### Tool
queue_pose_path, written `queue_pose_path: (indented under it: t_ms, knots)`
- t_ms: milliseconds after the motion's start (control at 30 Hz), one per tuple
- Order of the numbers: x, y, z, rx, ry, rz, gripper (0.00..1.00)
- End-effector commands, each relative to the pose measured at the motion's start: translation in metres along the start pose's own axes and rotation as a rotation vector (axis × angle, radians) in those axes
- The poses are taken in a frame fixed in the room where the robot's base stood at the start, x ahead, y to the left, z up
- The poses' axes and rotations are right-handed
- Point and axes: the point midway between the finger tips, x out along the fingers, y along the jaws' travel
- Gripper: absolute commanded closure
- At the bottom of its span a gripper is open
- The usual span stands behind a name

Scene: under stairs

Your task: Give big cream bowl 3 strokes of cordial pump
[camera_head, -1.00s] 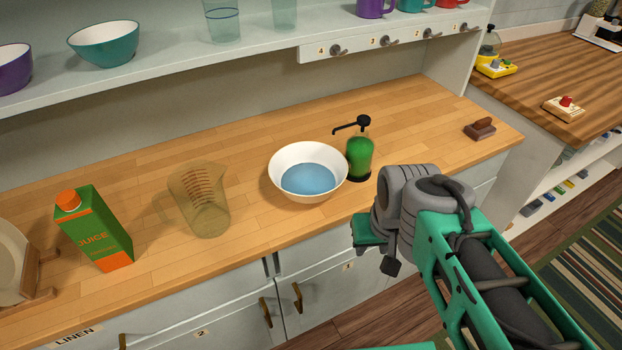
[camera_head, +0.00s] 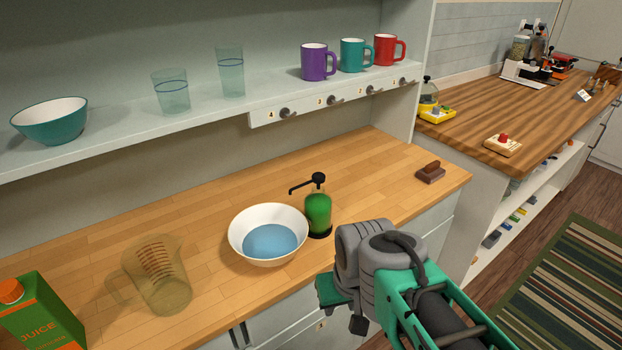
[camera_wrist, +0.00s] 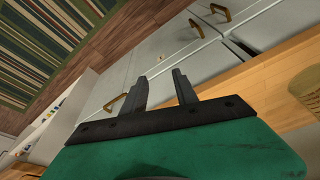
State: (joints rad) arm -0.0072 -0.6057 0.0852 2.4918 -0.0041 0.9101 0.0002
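The big cream bowl (camera_head: 240,243) stands on the wooden counter in the head view, with blue in its bottom. The cordial pump (camera_head: 318,211), a green bottle with a black pump head, stands upright just right of the bowl. Its spout points left, towards the bowl's far rim. My gripper shows in the wrist view (camera_wrist: 162,92), with its two dark fingers apart and nothing between them. It hangs in front of the cabinet doors, apart from bowl and pump. In the head view my arm hides its fingers.
A measuring jug (camera_head: 163,280) and a juice carton (camera_head: 42,318) stand left of the bowl. A brown block (camera_head: 430,173) lies at the counter's right end. A shelf above holds a teal bowl (camera_head: 50,122), glasses and mugs. The counter between pump and block is clear.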

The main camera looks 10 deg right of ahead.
Motion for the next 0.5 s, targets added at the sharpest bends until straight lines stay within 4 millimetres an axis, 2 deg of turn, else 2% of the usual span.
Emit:
queue_pose_path:
  t_ms: [67, 500]
  knots:
    - [0.0000, 0.0000, 0.0000, 0.000, 0.000, 0.000, 0.66]
    - [0.0000, 0.0000, 0.0000, 0.000, 0.000, 0.000, 1.00]
